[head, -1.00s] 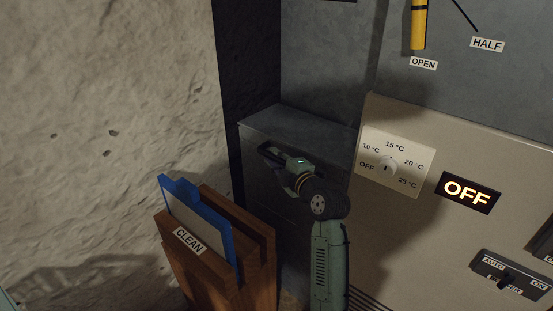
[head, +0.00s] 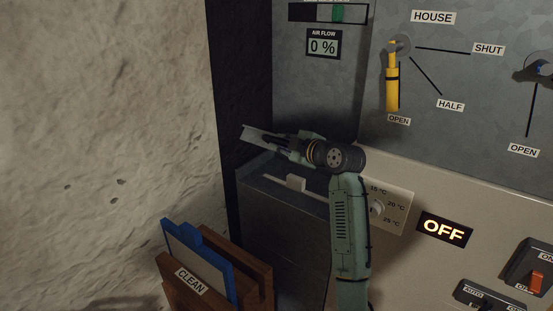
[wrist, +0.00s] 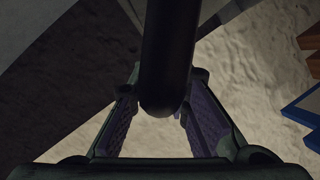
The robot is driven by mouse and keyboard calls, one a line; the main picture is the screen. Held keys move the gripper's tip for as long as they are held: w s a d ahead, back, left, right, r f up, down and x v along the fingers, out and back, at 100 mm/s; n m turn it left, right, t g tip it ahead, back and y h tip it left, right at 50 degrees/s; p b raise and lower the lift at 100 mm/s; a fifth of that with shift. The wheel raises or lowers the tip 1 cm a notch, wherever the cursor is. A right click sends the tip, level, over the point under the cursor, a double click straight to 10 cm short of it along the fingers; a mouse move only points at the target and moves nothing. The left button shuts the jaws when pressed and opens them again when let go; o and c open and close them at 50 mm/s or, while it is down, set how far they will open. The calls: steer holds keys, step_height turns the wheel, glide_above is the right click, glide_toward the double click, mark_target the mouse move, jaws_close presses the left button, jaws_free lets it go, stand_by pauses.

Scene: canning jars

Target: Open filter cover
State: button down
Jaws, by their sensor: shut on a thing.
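The filter cover (head: 252,133) is a grey plate seen nearly edge-on in the head view, raised above the grey filter housing (head: 285,235). My gripper (head: 278,142) is at the cover and shut on its dark bar handle. In the wrist view the dark round bar (wrist: 167,60) runs between the two fingers of my gripper (wrist: 163,120). The housing top shows a pale strip with a small light tab (head: 295,183), below my gripper. My arm hides part of the housing's right side and the cover's right end.
A wooden rack (head: 262,270) with a blue-framed panel (head: 200,255) and a CLEAN label stands left of the housing. A rough stone wall fills the left. The temperature dial plate (head: 397,205), OFF display (head: 444,229) and yellow HOUSE lever (head: 392,90) lie right of my arm.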

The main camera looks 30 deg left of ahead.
steer(key=shift+w+d+r, duration=0.15)
steer(key=shift+w+r, duration=0.55)
steer(key=shift+r, duration=0.05)
steer(key=c, duration=1.5)
jaws_free()
steer(key=shift+c, duration=0.2)
step_height(320, 180, up, 10)
steer(key=shift+f, duration=0.1)
steer(key=shift+c, duration=0.2)
